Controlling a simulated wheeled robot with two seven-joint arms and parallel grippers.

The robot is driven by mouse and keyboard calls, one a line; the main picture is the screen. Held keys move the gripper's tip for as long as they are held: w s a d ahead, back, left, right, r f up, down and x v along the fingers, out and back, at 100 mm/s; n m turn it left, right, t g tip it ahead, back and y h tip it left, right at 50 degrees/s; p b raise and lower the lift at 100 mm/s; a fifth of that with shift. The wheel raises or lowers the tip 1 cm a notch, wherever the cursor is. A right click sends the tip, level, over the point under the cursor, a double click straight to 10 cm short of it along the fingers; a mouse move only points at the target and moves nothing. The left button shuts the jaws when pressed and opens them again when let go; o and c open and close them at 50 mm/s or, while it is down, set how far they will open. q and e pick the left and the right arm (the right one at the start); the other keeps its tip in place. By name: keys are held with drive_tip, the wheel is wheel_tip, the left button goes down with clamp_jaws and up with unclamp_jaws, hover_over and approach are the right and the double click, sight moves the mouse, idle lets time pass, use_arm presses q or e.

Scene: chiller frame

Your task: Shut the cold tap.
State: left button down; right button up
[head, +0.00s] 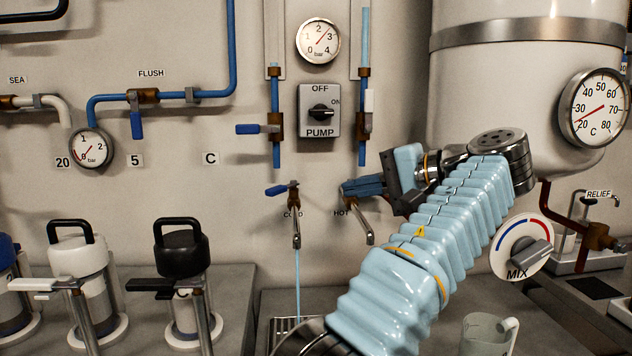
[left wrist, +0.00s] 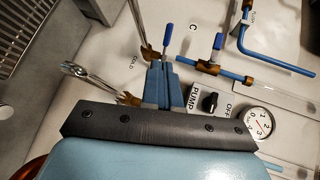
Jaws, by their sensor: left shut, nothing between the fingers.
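The cold tap (head: 293,193) is a small brass tap on the wall with a blue lever (head: 276,190) pointing left. A stream of water (head: 298,285) runs from its spout. My left gripper (head: 346,189) is shut and empty, its fingers pointing left toward the cold tap, to the right of it and apart from it in the head view. In the left wrist view the fingertips (left wrist: 157,66) appear close to the cold tap (left wrist: 149,53) and its blue lever (left wrist: 168,34); I cannot tell whether they touch. My right gripper is not in view.
The hot tap's spout (head: 363,229) hangs below my gripper; its body is mostly hidden. Above are the pump switch (head: 320,111) and blue-handled valve (head: 262,128). A drip grate (head: 290,326) lies below the taps. Black-lidded canister (head: 181,252) stands left; mixing dial (head: 521,246) right.

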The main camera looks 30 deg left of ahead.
use_arm(q)
drive_tip(key=b, duration=0.1)
approach(279, 192)
wheel_tip(279, 192, down, 2)
drive_tip(key=a, duration=0.2)
drive_tip(key=shift+w+a, duration=0.25)
drive_tip(key=shift+a, duration=0.75)
drive_tip(key=shift+w+a, duration=0.25)
drive_tip(key=shift+a, duration=0.8)
drive_tip(key=shift+f, duration=0.1)
drive_tip(key=shift+s+a+t+b, duration=0.1)
drive_tip(key=shift+a+t+b, duration=0.05)
drive_tip(key=shift+t+b, duration=0.15)
drive_tip(key=shift+m, duration=0.4)
